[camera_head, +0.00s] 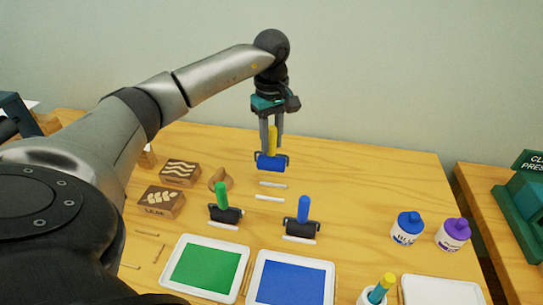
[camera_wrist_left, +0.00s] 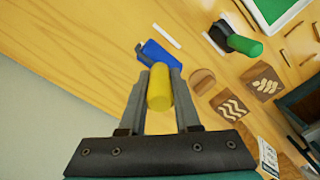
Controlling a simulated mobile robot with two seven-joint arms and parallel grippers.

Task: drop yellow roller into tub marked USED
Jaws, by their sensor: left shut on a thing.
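The yellow roller has a yellow handle (camera_head: 272,140) and a blue roller head (camera_head: 270,162). My left gripper (camera_head: 272,148) points down at the back of the wooden table, shut on the yellow handle. The blue head hangs below the fingertips. In the left wrist view, the yellow handle (camera_wrist_left: 159,88) sits between the two fingers, with the blue head (camera_wrist_left: 157,54) beyond it. The roller appears held above the table. No tub marked USED shows in either view. My right gripper is out of view.
A green-handled roller (camera_head: 222,205) and a blue-handled roller (camera_head: 302,217) stand in front. Green (camera_head: 205,267) and blue (camera_head: 290,279) ink trays lie nearer. Carved blocks (camera_head: 180,172) stand left; bottles (camera_head: 407,229) stand right. The table's back right is clear.

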